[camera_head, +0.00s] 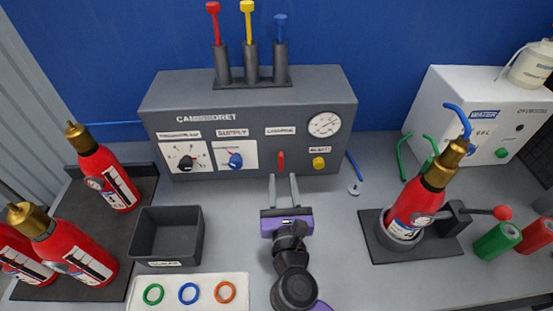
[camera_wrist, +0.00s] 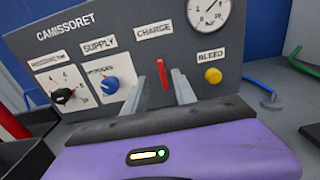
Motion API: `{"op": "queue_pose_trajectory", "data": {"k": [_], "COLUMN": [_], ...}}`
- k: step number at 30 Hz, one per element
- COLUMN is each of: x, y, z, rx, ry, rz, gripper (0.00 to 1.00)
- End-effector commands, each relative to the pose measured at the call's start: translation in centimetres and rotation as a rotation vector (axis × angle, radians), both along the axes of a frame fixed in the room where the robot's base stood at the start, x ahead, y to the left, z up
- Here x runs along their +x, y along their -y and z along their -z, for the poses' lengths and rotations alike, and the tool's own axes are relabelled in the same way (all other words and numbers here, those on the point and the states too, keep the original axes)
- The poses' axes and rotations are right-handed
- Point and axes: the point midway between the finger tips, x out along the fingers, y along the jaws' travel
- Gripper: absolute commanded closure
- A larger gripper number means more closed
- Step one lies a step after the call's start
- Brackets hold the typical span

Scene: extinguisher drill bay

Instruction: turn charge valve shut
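The charge valve (camera_head: 281,160) is a red lever under the CHARGE label on the front of the grey panel box (camera_head: 250,105). In the wrist view the red lever (camera_wrist: 162,75) stands close to upright, leaning slightly. My gripper (camera_head: 283,178) points at the panel just below the lever. In the wrist view my gripper (camera_wrist: 158,85) is open, with one grey finger on each side of the lever and gaps between. I cannot tell whether the fingertips reach past the lever's face.
Left of the valve are the blue supply knob (camera_head: 235,160) and a black selector knob (camera_head: 186,162); right is the yellow bleed button (camera_head: 319,162). A gauge (camera_head: 324,124) sits above it. A dark bin (camera_head: 140,238) and a red extinguisher in a clamp (camera_head: 410,208) flank my arm.

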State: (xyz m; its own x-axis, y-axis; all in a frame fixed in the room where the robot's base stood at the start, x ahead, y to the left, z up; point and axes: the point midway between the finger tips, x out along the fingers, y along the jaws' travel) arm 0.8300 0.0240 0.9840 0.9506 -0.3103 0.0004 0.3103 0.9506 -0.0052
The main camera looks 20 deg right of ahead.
Motion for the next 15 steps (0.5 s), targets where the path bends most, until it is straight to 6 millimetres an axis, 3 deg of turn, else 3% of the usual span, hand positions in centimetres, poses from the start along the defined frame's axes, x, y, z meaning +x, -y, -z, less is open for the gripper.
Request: {"op": "queue_pose_trajectory", "data": {"k": [9,15], "x": [4.5,6.4], "y": [1.5,2.1], "z": [-0.2,-0.1], "rx": [0.003,0.004], "ry": [0.002,0.000], "rz": [0.001,0.000], "gripper": [0.67,0.67]}}
